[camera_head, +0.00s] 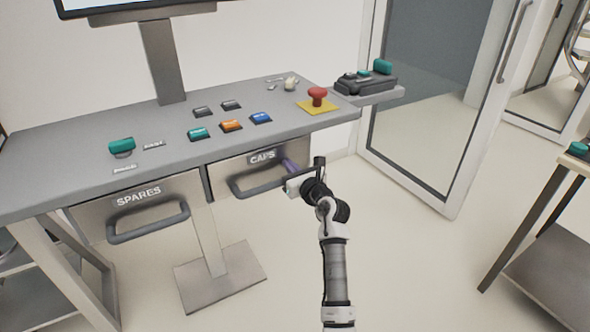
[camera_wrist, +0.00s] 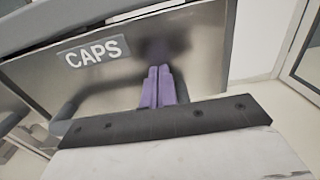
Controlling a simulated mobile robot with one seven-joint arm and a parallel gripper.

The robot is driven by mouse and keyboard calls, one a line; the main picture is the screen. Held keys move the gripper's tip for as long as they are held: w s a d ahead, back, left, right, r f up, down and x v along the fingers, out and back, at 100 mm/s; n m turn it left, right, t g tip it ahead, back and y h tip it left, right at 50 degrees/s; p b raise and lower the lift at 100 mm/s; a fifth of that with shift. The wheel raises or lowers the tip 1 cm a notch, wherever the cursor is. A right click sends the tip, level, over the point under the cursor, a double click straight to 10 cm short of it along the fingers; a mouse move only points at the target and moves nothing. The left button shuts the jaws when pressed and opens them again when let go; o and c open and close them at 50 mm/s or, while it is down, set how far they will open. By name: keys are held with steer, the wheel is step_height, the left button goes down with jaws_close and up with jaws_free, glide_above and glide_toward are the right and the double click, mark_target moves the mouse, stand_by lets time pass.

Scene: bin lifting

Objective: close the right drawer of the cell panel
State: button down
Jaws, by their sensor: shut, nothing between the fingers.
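The right drawer (camera_head: 240,170) is labelled CAPS and sits under the grey panel. Its metal front looks flush or nearly flush with the panel; I cannot tell if a small gap is left. Its dark bar handle (camera_head: 252,190) sticks out in front. My gripper (camera_head: 289,165) is at the right part of this drawer front. In the wrist view, the purple fingers (camera_wrist: 158,86) are shut together with nothing between them. They point at the drawer front (camera_wrist: 120,70), right of the CAPS label, and are at or very near its surface. The wrist mount hides part of the handle.
The left drawer (camera_head: 140,196), labelled SPARES, has a similar handle. The panel top (camera_head: 70,165) holds coloured buttons and a red emergency stop (camera_head: 317,96). A glass door (camera_head: 420,110) stands behind at right, and a table (camera_head: 560,230) at far right. Floor between is clear.

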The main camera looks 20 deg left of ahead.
steer(key=shift+w+a+r, duration=0.1)
steer(key=shift+r, duration=0.2)
